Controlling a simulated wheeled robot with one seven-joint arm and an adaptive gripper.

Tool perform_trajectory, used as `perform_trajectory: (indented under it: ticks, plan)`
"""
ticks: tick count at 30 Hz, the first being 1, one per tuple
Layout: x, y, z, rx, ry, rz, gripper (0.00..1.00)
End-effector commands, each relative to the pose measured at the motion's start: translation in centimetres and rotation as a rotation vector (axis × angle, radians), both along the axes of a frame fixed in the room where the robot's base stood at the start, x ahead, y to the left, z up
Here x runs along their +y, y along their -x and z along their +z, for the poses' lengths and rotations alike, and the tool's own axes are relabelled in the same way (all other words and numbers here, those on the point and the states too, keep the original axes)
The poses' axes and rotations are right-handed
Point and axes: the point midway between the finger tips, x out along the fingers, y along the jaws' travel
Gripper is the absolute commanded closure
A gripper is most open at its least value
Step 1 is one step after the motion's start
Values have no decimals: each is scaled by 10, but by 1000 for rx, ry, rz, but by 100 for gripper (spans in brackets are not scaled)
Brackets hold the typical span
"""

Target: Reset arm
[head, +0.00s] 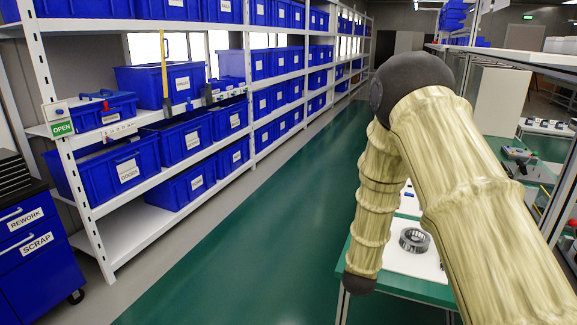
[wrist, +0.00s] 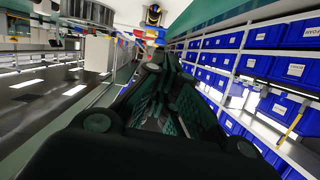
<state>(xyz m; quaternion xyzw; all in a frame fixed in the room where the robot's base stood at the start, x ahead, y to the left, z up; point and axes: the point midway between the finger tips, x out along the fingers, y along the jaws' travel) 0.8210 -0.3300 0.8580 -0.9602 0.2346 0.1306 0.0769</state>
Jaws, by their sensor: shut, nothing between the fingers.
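My gripper (wrist: 163,72) fills the lower middle of the wrist view. Its dark fingers run forward and come together at the tips, with nothing held between them. In the head view my arm, with a pale wood-like surface and a dark joint, is bent upward and then down on the right side. My fingers cannot be made out in the head view. The arm hides part of the green-edged workbench (head: 412,287) behind it.
Shelving (head: 146,226) with several blue bins (head: 185,142) lines the left; it also shows in the wrist view (wrist: 242,72). A blue cabinet (head: 38,248) labelled REWORK and SCRAP stands front left. A grey ring part (head: 414,240) lies on the bench. The green aisle floor (head: 240,250) is clear.

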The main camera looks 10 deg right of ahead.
Motion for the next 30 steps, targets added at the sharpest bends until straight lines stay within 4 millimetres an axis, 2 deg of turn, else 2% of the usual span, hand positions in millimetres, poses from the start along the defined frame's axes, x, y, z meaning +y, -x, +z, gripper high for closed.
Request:
perform_trajectory:
  ticks: [5,9,11,15,19,24,27,30]
  plan:
    - [15,62,-48,211,-26,73,100]
    - [31,131,-90,406,-57,142,100]
    - [38,162,-104,488,-72,171,100]
    - [54,239,-128,672,-110,234,100]
    - [68,312,-139,836,-149,292,100]
    - [85,406,-138,1038,-204,365,100]
    - [92,453,-132,1136,-232,400,100]
    - [98,486,-126,1205,-253,426,100]
